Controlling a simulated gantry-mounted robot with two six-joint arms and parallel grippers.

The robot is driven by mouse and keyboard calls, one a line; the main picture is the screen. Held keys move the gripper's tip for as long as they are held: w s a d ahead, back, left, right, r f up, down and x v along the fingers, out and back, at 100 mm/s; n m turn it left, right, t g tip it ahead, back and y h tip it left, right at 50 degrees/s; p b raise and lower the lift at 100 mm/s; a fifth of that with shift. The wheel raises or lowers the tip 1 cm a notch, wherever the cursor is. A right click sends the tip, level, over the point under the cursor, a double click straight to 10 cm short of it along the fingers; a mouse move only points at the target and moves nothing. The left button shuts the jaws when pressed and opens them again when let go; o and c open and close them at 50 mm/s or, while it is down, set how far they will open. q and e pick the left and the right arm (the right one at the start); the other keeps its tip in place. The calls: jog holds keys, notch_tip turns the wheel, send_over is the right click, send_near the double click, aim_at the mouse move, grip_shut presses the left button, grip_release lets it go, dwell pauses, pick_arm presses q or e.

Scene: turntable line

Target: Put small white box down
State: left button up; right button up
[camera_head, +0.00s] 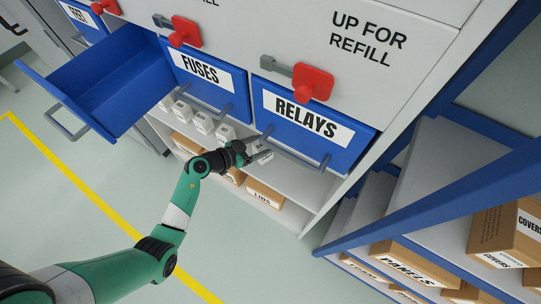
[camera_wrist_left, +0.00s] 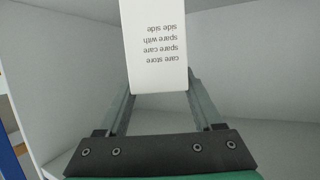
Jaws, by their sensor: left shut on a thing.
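The small white box (camera_wrist_left: 158,48) with small printed text is between the fingers of my left gripper (camera_head: 258,157), which is shut on it. In the head view the box (camera_head: 261,148) shows beside the fingers, below the blue RELAYS drawer. It is at the upper white shelf, right of a row of similar white boxes. I cannot tell whether its base touches the shelf. In the wrist view white shelf surfaces lie around it. My right gripper is not in view.
Several white boxes (camera_head: 204,123) stand on the shelf to the left. The RELAYS drawer (camera_head: 308,128) is closed above, its handle close to my gripper. A blue drawer (camera_head: 125,75) stands open at the left. Cardboard boxes (camera_head: 264,193) sit on the lower shelf.

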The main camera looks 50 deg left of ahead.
pick_arm(q)
jog(key=f, duration=0.1)
jog(key=w+f+b, duration=0.1)
jog(key=w+d+f+b, duration=0.1)
jog(key=shift+f, duration=0.35)
jog(key=shift+w+d, duration=0.15)
jog(key=shift+w, duration=0.1)
jog(key=f+b, duration=0.2)
jog(key=b, duration=0.1)
jog(key=f+b, duration=0.1)
jog(key=f, duration=0.1)
jog(key=shift+w+d+b, duration=0.15)
jog(key=shift+w+b, duration=0.15)
jog(key=shift+b, duration=0.1)
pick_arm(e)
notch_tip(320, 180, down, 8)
pick_arm(q)
jog(key=o, duration=1.5)
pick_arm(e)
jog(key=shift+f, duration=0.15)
